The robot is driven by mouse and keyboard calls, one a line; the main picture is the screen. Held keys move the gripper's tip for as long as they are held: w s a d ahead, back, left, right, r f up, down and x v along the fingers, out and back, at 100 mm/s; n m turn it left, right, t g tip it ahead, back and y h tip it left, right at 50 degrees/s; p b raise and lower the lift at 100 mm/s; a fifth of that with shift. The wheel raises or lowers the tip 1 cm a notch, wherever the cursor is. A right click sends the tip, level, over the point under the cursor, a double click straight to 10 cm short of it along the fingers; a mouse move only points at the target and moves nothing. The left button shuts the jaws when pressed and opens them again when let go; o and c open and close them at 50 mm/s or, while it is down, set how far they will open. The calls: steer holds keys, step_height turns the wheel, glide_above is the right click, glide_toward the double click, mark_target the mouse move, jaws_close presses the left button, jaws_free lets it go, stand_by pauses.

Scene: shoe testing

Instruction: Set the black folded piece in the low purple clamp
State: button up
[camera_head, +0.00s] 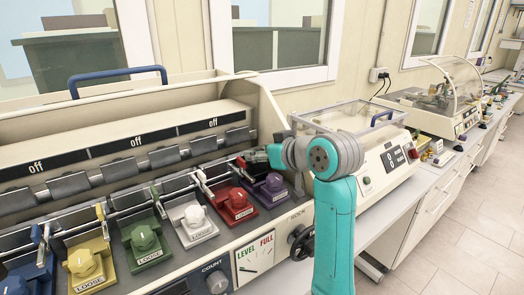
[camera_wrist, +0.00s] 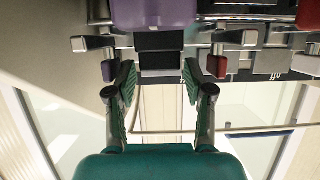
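The low purple clamp (camera_head: 270,190) is the rightmost of a row of coloured clamps on the machine's front. Its purple body also shows at the top of the wrist view (camera_wrist: 153,12). My gripper (camera_head: 258,156) reaches in from the right, just above and behind that clamp. In the wrist view my gripper (camera_wrist: 158,78) has its two fingers spread, with a clear gap between them. A dark folded piece (camera_wrist: 160,42) shows beyond the fingertips, below the purple body in the picture. I cannot tell whether the clamp grips it. The fingers appear not to touch it.
Red (camera_head: 236,205), white (camera_head: 194,224), green (camera_head: 146,243) and yellow (camera_head: 87,264) clamps stand to the left. A row of dark upper plates (camera_head: 163,156) runs behind them. A clear-covered device (camera_head: 362,120) stands close on the right. A black knob (camera_head: 302,242) sticks out nearby.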

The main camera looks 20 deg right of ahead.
steer(key=shift+o, duration=0.9)
steer(key=v, duration=1.2)
